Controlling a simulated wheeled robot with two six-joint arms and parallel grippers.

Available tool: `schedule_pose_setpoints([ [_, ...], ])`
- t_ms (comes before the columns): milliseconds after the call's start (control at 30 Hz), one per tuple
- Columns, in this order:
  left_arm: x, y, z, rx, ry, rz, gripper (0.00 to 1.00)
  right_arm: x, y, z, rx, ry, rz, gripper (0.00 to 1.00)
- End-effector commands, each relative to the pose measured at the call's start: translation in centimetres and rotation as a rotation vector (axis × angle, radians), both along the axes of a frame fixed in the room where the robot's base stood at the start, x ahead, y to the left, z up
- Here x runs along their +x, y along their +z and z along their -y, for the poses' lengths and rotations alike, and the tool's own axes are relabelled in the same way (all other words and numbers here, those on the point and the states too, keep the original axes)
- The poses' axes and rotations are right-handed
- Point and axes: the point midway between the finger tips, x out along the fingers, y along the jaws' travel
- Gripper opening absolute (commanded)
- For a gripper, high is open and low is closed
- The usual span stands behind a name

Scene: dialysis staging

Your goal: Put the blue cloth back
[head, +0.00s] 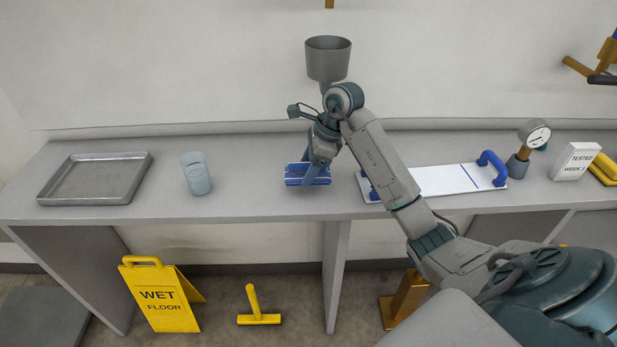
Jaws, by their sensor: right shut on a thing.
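The blue cloth (294,175) is a small folded bundle with pale stripes, at the middle of the grey counter (245,150). My right gripper (315,172) reaches down from above and is shut on the cloth, with its fingers hiding part of it. I cannot tell whether the cloth touches the counter or is held just above it. My left gripper is not in view.
Left on the counter are an empty grey tray (55,196) and a grey-blue cup (196,174). Right are a white board (445,180) with blue handles, a gauge (534,134) and a "TESTED WEEK" sign (576,161). A grey funnel (328,60) is behind my arm.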

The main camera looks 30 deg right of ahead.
Motion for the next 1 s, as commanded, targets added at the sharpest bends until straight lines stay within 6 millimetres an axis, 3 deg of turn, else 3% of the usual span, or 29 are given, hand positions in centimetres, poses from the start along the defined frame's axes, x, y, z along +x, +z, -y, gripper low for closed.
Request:
schedule_pose_setpoints([
  [167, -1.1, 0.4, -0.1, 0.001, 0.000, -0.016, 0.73, 0.6, -0.4, 0.4, 0.001, 0.001, -0.002, 0.45],
  [300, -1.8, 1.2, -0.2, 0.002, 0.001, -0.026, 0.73, 0.5, -2.1, 0.4, 0.002, 0.001, -0.005, 0.45],
  [433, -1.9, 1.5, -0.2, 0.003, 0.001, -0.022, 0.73, 0.5, -3.5, 0.4, -0.001, 0.001, -0.001, 0.45],
  [767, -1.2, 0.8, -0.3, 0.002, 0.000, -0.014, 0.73, 0.5, -4.1, 0.4, 0.000, 0.001, 0.000, 0.45],
  [800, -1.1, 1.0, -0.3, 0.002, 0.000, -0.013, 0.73, 0.5, -3.9, 0.4, 0.000, 0.001, 0.000, 0.69],
  [867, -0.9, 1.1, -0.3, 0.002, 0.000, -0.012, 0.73, 0.5, -3.9, 0.4, 0.000, 0.001, 0.000, 0.81],
  [900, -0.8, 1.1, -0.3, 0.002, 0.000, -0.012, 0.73, 0.5, -3.9, 0.4, 0.000, 0.001, 0.000, 0.85],
  [1000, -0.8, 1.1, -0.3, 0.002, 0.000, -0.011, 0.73, 0.5, -3.9, 0.4, 0.000, 0.001, 0.000, 0.85],
])
